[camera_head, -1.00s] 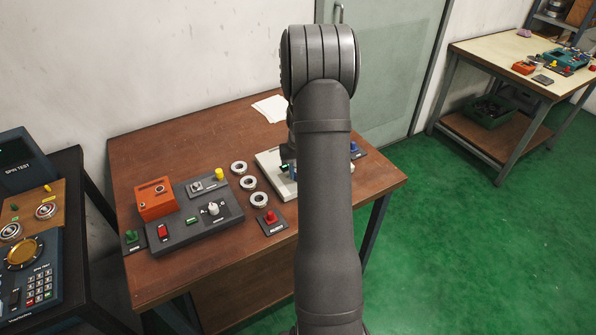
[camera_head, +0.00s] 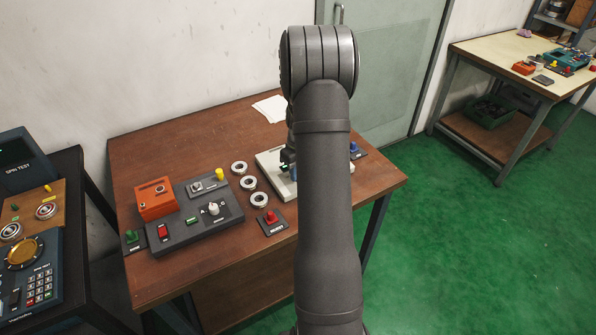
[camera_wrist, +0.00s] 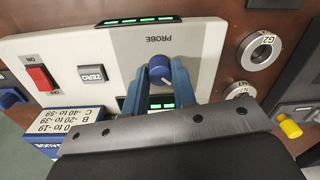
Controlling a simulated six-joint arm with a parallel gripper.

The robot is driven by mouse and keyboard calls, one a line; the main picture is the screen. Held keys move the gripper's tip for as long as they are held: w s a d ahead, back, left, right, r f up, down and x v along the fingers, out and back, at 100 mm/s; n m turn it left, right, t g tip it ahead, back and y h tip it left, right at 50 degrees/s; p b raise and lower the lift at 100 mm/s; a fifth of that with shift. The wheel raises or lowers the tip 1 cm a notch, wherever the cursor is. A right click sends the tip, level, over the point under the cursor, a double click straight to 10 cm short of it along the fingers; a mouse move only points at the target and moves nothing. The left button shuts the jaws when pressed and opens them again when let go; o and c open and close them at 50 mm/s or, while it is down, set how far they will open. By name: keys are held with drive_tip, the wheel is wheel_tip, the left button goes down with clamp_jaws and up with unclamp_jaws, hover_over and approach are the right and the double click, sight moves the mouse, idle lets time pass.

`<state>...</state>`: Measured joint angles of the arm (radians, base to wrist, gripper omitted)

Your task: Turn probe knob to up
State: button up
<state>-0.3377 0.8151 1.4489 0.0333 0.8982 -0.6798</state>
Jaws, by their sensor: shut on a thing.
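In the head view the white device (camera_head: 272,170) is partly hidden behind my arm, and the knob is hidden there.
The white panel also has a red switch (camera_wrist: 41,78) and a ZERO button (camera_wrist: 93,73). Metal rings (camera_wrist: 258,50) lie beside it on the brown table (camera_head: 150,125). A grey box (camera_head: 195,222) with a white knob and an orange box (camera_head: 156,198) stand to the left.

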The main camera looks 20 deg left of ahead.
drive_tip(key=o, duration=1)
drive_tip(key=shift+r, duration=0.1)
drive_tip(key=r, duration=1.7)
drive_tip(key=shift+w+d+r, duration=0.15)
drive_tip(key=shift+w, duration=0.05)
drive_tip(key=f, duration=1.7)
drive_tip(key=shift+s+f, duration=0.25)
